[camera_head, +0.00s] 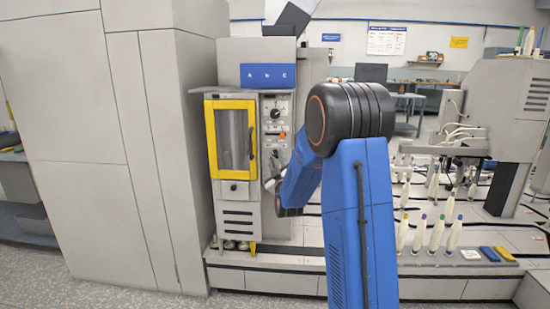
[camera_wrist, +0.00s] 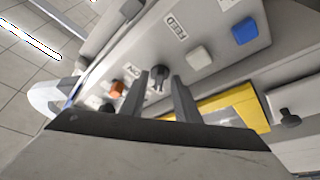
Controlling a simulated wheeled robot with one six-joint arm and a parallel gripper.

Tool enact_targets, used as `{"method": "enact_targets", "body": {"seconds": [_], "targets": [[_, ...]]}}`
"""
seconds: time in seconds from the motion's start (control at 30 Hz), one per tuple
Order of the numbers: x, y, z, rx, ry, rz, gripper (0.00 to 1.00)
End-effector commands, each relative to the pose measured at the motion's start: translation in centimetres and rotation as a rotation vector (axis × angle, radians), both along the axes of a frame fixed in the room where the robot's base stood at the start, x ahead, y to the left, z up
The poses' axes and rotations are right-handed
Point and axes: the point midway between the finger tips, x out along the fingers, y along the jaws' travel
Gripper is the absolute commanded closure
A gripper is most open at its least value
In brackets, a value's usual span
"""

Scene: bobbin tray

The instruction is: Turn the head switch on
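The control panel is on the grey machine with the yellow-framed door. In the wrist view a black knob (camera_wrist: 157,76) sits on the panel, next to a small label that seems to read ON. An orange switch (camera_wrist: 117,89) is to its left. I cannot tell for sure which of these is the head switch. My gripper (camera_wrist: 162,82) is open, its two dark fingers pointing at the panel. The knob shows between the fingertips; I cannot tell whether they touch it. In the head view my blue arm hides the lower panel and most of my gripper.
A FEED label (camera_wrist: 175,26), a white button (camera_wrist: 200,57) and a blue button (camera_wrist: 244,31) are on the panel. The yellow door frame (camera_head: 212,140) is left of the panel. White bobbins (camera_head: 436,235) stand in rows to the right. A large grey cabinet (camera_head: 85,150) fills the left.

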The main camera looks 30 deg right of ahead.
Motion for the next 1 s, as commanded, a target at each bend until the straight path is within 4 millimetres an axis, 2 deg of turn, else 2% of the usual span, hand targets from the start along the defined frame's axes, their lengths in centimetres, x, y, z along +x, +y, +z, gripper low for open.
{"method": "enact_targets", "body": {"seconds": [0.33,0.37,0.47,0.5,1.0], "targets": [[-0.1,0.04,0.12,0.0,0.0,0.0,0.71],[-0.1,0.03,0.11,0.0,0.0,0.0,0.73],[-0.1,0.04,0.11,0.0,0.0,0.0,0.97],[-0.1,0.03,0.11,0.0,0.0,0.0,1.0],[-0.01,0.21,-0.01,0.078,-0.052,0.001,1.0]]}}
